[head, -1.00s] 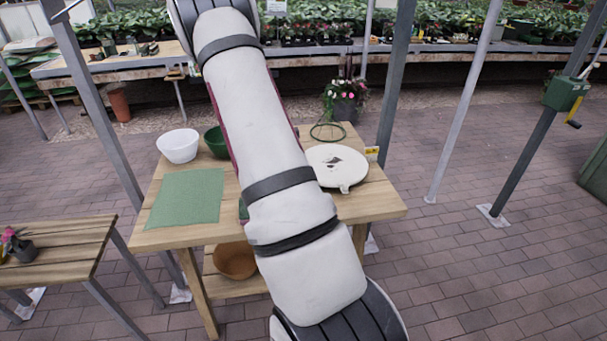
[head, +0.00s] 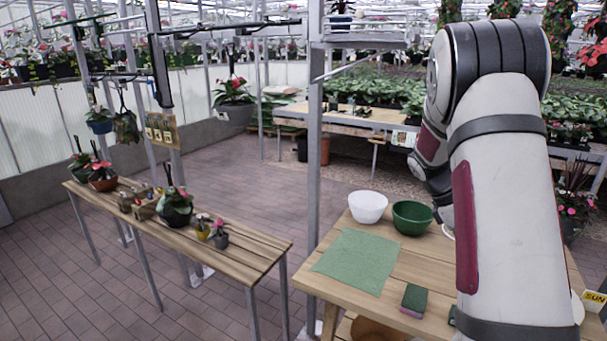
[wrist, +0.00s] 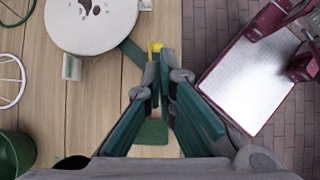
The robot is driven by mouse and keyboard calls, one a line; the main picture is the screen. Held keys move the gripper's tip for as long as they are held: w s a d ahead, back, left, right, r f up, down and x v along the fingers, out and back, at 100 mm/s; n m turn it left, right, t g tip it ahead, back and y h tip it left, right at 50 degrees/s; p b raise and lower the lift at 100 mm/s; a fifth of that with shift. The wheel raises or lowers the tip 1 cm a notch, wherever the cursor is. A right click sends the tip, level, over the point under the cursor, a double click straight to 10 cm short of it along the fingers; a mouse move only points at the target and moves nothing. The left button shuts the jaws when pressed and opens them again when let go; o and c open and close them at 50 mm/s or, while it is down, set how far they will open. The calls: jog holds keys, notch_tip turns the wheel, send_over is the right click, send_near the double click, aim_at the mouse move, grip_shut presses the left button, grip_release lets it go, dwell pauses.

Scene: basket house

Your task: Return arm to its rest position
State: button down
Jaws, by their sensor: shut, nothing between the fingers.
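My gripper (wrist: 160,62) shows in the wrist view with its two green-padded fingers together at the tips and nothing held. It is above the wooden table (wrist: 95,115), near the table's right edge. A green block (wrist: 151,132) shows below, between the finger bases. In the head view my arm fills the right side and hides much of the table (head: 318,286); I cannot make out the gripper there.
The table holds a white bowl (head: 367,207), green bowl (head: 412,217), green mat (head: 355,261) and green-and-pink sponge (head: 414,299). A round white disc (wrist: 85,32) lies near the gripper. A plant bench (head: 250,252) stands left; paved floor between is clear.

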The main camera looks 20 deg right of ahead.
jog(key=a+r+m+t+y, duration=0.1)
jog(key=a+r+m+t, duration=0.15)
jog(key=a+r, duration=0.55)
jog(key=a+r+m+t+y, duration=0.1)
jog(key=a+r+m+t, duration=0.2)
jog(key=a, duration=0.9)
jog(key=s+a+r+m+t+y, duration=0.1)
jog(key=s+a+r+t, duration=0.1)
jog(key=s+a, duration=0.4)
jog(key=s+a+r+m+t+y, duration=0.1)
jog(key=s+a, duration=0.5)
jog(key=a, duration=0.6)
jog(key=shift+s+a+r+m+t+y, duration=0.3)
jog(key=shift+r+t+y, duration=0.4)
jog(key=shift+t, duration=0.35)
jog(key=shift+d+r, duration=0.1)
jog(key=shift+d, duration=0.05)
